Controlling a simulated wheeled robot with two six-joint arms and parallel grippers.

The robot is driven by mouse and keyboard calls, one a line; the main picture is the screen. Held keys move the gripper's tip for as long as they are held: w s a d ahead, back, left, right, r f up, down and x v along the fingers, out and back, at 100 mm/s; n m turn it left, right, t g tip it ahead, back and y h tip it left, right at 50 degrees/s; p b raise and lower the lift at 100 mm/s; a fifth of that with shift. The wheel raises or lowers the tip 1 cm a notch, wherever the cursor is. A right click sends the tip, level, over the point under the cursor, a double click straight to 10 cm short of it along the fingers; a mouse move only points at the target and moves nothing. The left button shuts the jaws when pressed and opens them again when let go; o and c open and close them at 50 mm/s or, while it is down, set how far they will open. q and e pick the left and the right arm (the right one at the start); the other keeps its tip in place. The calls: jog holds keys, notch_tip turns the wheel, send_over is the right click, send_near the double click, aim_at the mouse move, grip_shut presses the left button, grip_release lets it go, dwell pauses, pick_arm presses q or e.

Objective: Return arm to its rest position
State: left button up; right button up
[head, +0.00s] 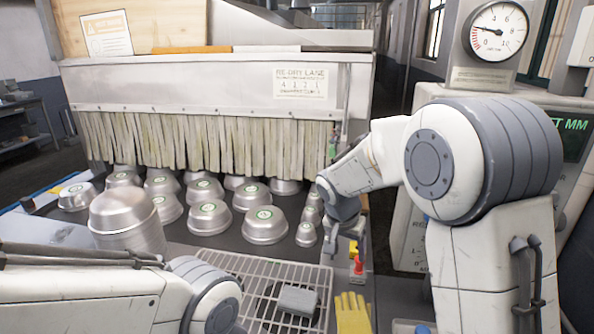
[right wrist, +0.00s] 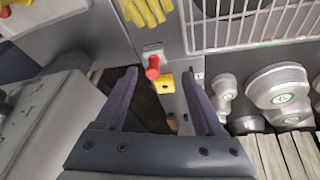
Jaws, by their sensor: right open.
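My right arm reaches in from the right in the head view. Its gripper (head: 350,235) points down beside the right edge of the dark surface holding the pans. Several upside-down metal pans (head: 264,226) with green labels stand in front of the strip curtain; some also show in the right wrist view (right wrist: 280,88). A taller metal pan or stack (head: 124,214) stands at the left, its base hidden by my left arm. My left gripper is out of view.
A wire rack (head: 262,283) holds a grey block (head: 298,300). The strip curtain (head: 200,140) hangs behind the pans. A gauge (head: 496,30) stands at the right.

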jog(key=s+a+n+g+y, duration=0.1)
jog(key=s+a+n, duration=0.3)
jog(key=s, duration=0.6)
jog(key=s+a+n+g+y, duration=0.1)
jog(key=s+a+n, duration=0.3)
jog(key=s, duration=0.7)
jog(key=s+a+r+n+g+y, duration=0.1)
jog(key=s+a+n, duration=0.3)
jog(key=s, duration=0.6)
jog(key=shift+s+a+n+y, duration=0.2)
jog(key=shift+n+y, duration=0.1)
jog(key=shift+n, duration=0.9)
